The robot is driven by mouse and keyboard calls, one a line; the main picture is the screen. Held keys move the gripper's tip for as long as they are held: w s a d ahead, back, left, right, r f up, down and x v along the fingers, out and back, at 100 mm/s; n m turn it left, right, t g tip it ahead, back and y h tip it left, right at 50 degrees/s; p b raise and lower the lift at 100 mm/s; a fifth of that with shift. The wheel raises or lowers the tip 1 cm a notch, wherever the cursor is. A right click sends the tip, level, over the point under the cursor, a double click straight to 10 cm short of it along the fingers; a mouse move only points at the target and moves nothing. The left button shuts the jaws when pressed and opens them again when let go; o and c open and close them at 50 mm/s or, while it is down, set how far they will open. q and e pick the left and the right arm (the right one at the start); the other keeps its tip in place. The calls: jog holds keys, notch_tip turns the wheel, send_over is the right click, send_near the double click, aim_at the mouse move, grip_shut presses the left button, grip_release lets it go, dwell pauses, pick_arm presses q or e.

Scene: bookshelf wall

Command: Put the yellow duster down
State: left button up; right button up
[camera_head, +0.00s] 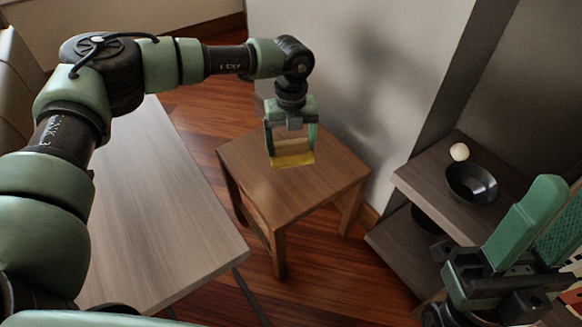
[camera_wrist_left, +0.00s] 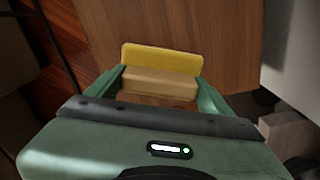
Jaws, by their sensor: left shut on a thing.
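The yellow duster shows in the head view (camera_head: 293,160) as a yellow strip. In the left wrist view its yellow part (camera_wrist_left: 162,58) has a tan block against it. My left gripper (camera_head: 291,150) points down with its two green fingers shut on the duster's sides. The duster is over the top of a small brown wooden table (camera_head: 325,175). I cannot tell whether it touches the top. My right gripper (camera_head: 564,195) is at the right edge of the head view, pointing up, empty, its fingers apart with one textured inner pad showing.
A long grey-brown table (camera_head: 165,220) stands on the left. A shelf unit (camera_head: 425,192) on the right holds a black bowl (camera_head: 472,184) and a white ball (camera_head: 459,152). A pale wall (camera_head: 350,70) rises behind the small table, whose top is otherwise clear.

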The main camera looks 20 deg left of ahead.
pick_arm(q)
notch_tip(320, 180, down, 8)
jog(key=shift+r+b, duration=0.25)
jog(key=shift+b, duration=0.95)
jog(key=o, duration=1.1)
jog(key=shift+f, duration=0.15)
